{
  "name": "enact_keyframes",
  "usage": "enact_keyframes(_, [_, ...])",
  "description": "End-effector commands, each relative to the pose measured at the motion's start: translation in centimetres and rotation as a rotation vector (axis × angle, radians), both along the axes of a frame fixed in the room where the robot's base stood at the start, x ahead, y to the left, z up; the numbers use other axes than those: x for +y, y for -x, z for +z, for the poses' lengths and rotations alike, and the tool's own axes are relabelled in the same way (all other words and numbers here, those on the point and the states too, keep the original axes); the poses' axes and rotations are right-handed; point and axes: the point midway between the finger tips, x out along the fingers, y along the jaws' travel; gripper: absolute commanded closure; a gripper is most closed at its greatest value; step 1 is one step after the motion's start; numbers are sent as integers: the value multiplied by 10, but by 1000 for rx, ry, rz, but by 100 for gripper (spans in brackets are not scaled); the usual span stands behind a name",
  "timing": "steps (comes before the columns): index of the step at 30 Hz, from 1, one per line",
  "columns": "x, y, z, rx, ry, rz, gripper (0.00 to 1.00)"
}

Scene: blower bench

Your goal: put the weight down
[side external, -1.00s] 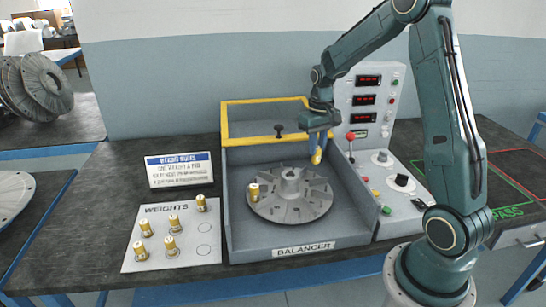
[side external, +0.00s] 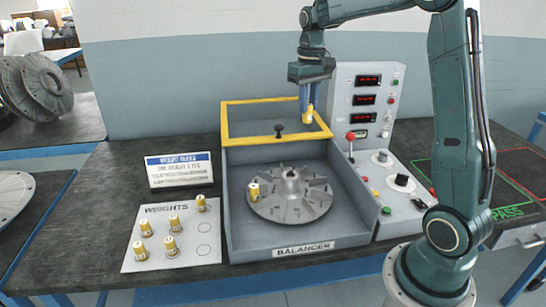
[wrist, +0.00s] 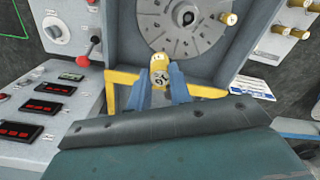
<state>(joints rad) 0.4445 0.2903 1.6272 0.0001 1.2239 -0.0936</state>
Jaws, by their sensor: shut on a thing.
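My gripper (side external: 308,112) is shut on a yellow-and-white weight (side external: 308,116), held in the air above the balancer's yellow guard frame. In the wrist view the weight (wrist: 159,72) sits between the two blue fingers (wrist: 159,84). Below and in front, the grey slotted disc (side external: 300,196) lies in the balancer (side external: 235,222). Another weight (side external: 253,190) stands on the disc's left side; the disc's right side looks bare. Several weights stand on the white WEIGHTS board (side external: 188,262) at the left, where two circles at its right side are empty.
The yellow guard frame (side external: 262,103) with a black knob (side external: 278,130) stands at the balancer's back. The control panel (side external: 375,175) with a red-knobbed lever (side external: 350,136) is to the right. A WEIGHT RULES sign (side external: 180,170) stands at the left. Dark bench top is clear beside the sign.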

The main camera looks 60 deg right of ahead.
Motion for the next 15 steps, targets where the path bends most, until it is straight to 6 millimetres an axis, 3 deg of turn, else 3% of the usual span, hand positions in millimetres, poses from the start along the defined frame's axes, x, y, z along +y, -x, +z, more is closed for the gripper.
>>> enact_keyframes(8, [60, -40, 0, 0, 0, 132, 100])
enact_keyframes(15, [127, -70, 0, 1, 0, 261, 100])
